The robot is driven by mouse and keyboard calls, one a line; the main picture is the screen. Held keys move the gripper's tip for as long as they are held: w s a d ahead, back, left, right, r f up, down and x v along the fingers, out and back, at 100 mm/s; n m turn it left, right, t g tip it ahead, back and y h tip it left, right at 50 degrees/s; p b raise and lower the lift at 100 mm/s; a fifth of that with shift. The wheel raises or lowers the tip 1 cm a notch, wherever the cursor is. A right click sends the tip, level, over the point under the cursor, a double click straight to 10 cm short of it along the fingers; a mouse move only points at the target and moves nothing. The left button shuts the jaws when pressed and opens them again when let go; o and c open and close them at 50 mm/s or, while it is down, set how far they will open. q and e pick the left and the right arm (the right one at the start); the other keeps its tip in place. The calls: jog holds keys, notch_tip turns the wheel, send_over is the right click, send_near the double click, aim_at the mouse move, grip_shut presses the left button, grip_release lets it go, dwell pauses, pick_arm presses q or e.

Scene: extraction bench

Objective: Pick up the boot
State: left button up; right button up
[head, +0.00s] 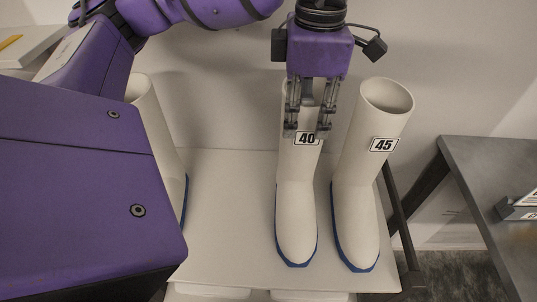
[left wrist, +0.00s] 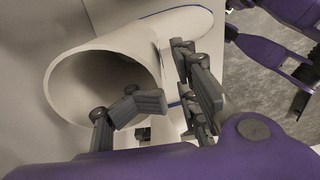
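Several tall cream boots with blue sole edges stand upright on a pale stand. The boot labelled 40 (head: 296,225) is in the middle and the boot labelled 45 (head: 356,200) is to its right. Another boot (head: 150,112) at the left is partly hidden by my purple arm. My left gripper (head: 308,134) points down at the upper shaft of boot 40, fingers apart, and hides part of its top. In the left wrist view, one finger overlaps the rim of a boot opening (left wrist: 95,80) and the other is outside it. Contact cannot be told.
The stand (head: 235,215) has bare room between the left boot and boot 40. Boot 45 stands close to boot 40. A grey metal table (head: 485,185) is at the right, with a dark stand leg (head: 400,215) before it. A wall is behind.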

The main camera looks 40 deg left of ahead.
aim_at(302, 147)
pick_arm(q)
jog(key=shift+s+d+f, duration=0.1)
jog(key=shift+d+f, duration=0.05)
jog(key=shift+f, duration=0.8)
notch_tip(302, 147, down, 4)
jog(key=shift+r+p, duration=0.25)
jog(key=shift+p, duration=0.05)
jog(key=shift+f, duration=0.4)
jog(key=shift+f, duration=0.15)
grip_shut()
jog(key=shift+w, duration=0.2)
